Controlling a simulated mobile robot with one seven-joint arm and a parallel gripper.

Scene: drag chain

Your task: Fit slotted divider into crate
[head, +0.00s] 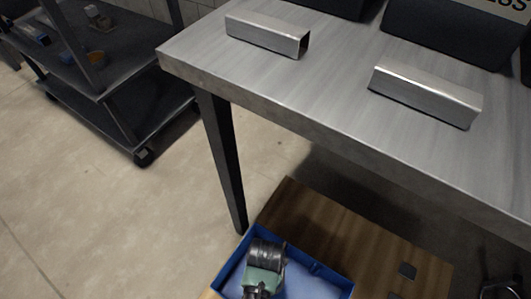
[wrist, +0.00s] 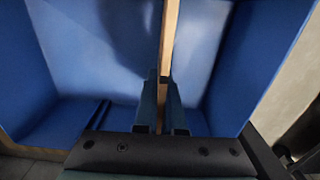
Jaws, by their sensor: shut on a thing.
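The blue crate (head: 318,272) stands low in front of me, at the bottom of the head view and partly cut off by the frame. Its blue walls and floor fill most of the wrist view (wrist: 85,45). My gripper (wrist: 163,80) is shut on the slotted divider (wrist: 169,30), a thin pale wooden panel seen edge-on. The divider runs up from between the fingers to the top of the picture, with crate surface on both sides of it. Its slots and lower edge are hidden. In the head view my wrist covers part of the crate, and the divider cannot be made out.
The crate is on a brown wooden surface (head: 340,228) with a small dark square (head: 407,270) on it. A steel table (head: 335,75) rises behind, its dark leg (head: 222,160) close to the crate. Two metal channels lie on the table. A dark shelf cart (head: 130,110) stands left.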

